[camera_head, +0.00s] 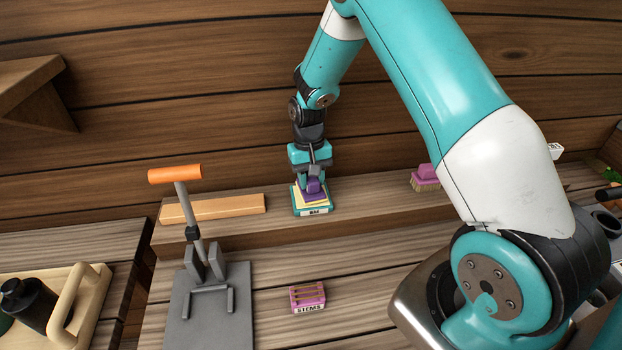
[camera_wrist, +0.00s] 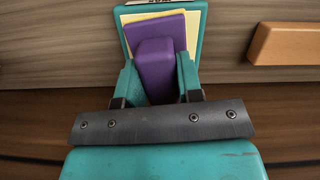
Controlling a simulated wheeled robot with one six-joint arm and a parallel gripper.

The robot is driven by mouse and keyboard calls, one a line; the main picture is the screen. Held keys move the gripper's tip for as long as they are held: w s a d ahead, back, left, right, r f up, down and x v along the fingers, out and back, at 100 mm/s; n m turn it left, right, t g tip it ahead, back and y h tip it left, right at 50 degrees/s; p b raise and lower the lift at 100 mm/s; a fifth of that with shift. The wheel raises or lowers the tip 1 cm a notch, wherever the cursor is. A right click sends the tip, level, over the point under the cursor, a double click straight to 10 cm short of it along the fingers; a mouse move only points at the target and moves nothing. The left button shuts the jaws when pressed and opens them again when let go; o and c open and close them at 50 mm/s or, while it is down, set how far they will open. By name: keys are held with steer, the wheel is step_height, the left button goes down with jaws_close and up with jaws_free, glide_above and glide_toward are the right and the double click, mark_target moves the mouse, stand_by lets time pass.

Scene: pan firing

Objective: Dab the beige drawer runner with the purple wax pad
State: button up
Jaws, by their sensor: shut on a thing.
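The purple wax pad (camera_wrist: 156,68) has a thick grip block, and my gripper (camera_wrist: 159,80) is shut on that block. In the head view my gripper (camera_head: 313,182) points down with the pad (camera_head: 313,188) over a teal tray (camera_head: 311,211) that has a yellow surface and a dark-lettered label. In the wrist view the pad lies over the yellow area of the tray (camera_wrist: 203,14); I cannot tell if it touches. The beige drawer runner (camera_head: 213,208) lies on the raised shelf left of the tray. Its end (camera_wrist: 285,44) shows at the right in the wrist view.
A grey stand with an orange-handled lever (camera_head: 175,174) rises in front of the runner. A purple box labelled STEMS (camera_head: 308,297) sits on the lower bench. A purple brush (camera_head: 425,178) is on the shelf to the right. A beige tray with dark bottles (camera_head: 84,300) is at left.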

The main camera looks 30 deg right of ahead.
mark_target(312, 178)
steer(key=shift+r+p, duration=1.85)
steer(key=shift+r, duration=1.05)
steer(key=shift+f, duration=0.1)
